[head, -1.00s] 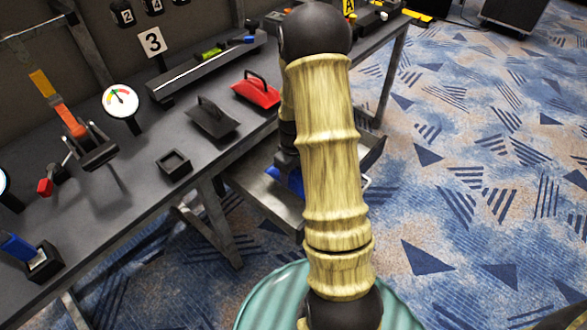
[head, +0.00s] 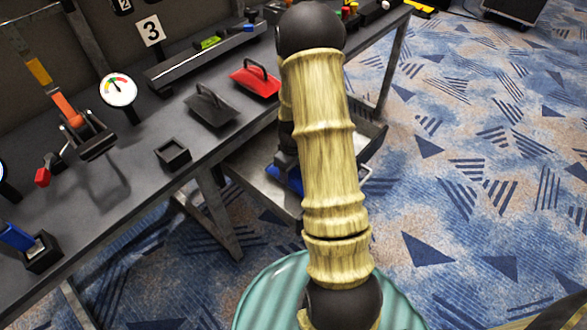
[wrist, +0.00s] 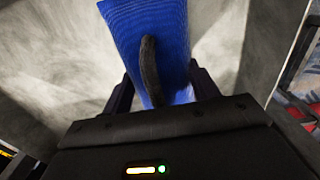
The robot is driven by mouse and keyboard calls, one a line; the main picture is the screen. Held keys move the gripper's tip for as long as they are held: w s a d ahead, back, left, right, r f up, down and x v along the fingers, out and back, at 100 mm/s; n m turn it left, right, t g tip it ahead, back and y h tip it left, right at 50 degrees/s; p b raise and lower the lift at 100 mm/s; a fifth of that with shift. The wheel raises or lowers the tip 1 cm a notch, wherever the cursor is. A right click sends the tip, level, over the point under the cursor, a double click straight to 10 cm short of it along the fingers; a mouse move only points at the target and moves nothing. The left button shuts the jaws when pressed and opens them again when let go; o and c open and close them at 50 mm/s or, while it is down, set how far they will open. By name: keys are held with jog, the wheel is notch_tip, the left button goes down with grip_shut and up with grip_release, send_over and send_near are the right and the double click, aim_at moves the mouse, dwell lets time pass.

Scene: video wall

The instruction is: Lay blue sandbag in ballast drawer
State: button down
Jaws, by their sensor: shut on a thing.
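The blue sandbag (wrist: 150,40) with a black strap handle (wrist: 150,70) is between the fingers of my gripper (wrist: 160,92) in the wrist view. My gripper is shut on it. In the head view only a blue corner of the sandbag (head: 288,180) shows beside my arm, which hides the gripper. The grey metal ballast drawer (head: 243,172) is pulled out below the bench, partly behind my arm. The sandbag is at or over the drawer; whether it touches the bottom I cannot tell. Grey metal walls (wrist: 60,50) surround it in the wrist view.
The dark bench (head: 130,185) above the drawer carries a red handled block (head: 256,82), a black handled block (head: 211,108), a small black square holder (head: 173,155) and a gauge (head: 118,90). Bench legs (head: 218,205) stand left of the drawer. Carpet (head: 480,190) at right is clear.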

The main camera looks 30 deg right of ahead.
jog(key=shift+c, duration=2)
grip_release()
jog(key=shift+d, duration=0.1)
notch_tip(320, 180, up, 12)
jog(key=p, duration=0.3)
jog(key=shift+r, duration=0.2)
jog(key=s+a+r+m+t, duration=0.2)
jog(key=s+a+r+m, duration=0.2)
jog(key=s+a+r, duration=0.5)
jog(key=s+a, duration=0.2)
jog(key=a, duration=0.3)
jog(key=shift+s+t, duration=0.3)
jog(key=shift+s, duration=0.1)
